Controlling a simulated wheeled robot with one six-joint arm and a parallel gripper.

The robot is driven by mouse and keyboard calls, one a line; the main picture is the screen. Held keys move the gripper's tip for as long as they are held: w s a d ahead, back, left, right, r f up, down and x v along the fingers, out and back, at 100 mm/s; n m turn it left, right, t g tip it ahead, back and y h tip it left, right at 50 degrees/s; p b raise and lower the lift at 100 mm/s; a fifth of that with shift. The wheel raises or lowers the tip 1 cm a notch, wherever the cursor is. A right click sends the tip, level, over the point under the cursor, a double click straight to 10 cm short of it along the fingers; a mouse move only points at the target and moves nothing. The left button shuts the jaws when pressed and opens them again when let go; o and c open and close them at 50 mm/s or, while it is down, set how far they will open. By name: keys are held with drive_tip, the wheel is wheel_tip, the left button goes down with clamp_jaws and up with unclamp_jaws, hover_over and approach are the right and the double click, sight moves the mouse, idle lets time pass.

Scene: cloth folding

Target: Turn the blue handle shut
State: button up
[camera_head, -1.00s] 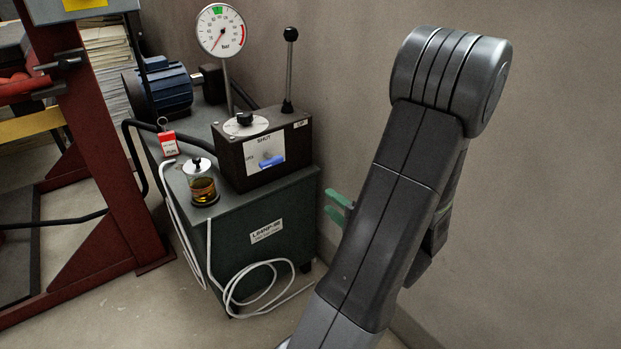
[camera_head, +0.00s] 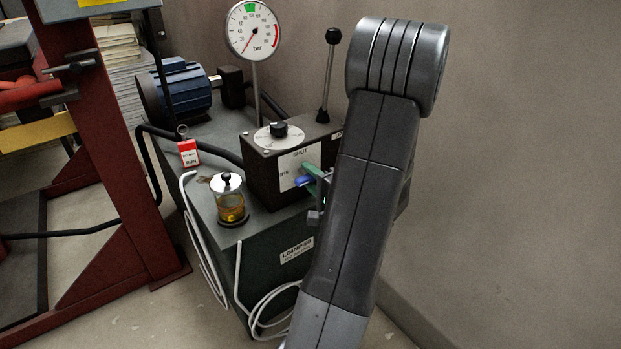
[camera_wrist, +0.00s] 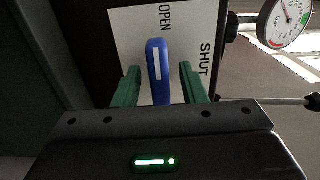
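The blue handle (camera_wrist: 157,60) is a short lever with a white stripe on a pale plate (camera_wrist: 128,35) marked OPEN and SHUT. It points toward the OPEN word, with SHUT off to one side. My gripper (camera_wrist: 159,67) is open, its two green fingers on either side of the handle, with gaps showing on both sides. In the head view the blue handle (camera_head: 303,182) shows at the plate on the front of the dark box, partly hidden by a green finger of my gripper (camera_head: 312,179).
The dark box (camera_head: 262,178) sits on a green cabinet (camera_head: 260,240) with a dial gauge (camera_head: 252,31), an upright black-knobbed lever (camera_head: 328,75), a jar of amber liquid (camera_head: 230,205) and a red tag (camera_head: 188,152). A red frame (camera_head: 110,190) stands left; a wall is right.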

clamp_jaws()
drive_tip(key=m, duration=0.4)
drive_tip(key=shift+m, duration=0.4)
drive_tip(key=m+p, duration=0.1)
drive_tip(key=m, duration=0.3)
drive_tip(key=shift+m+p, duration=0.3)
drive_tip(key=shift+p, duration=0.05)
drive_tip(key=m+p, duration=0.2)
drive_tip(key=m, duration=0.2)
drive_tip(key=shift+r, duration=0.1)
drive_tip(key=shift+m+p, duration=1.35)
drive_tip(key=shift+m, duration=0.95)
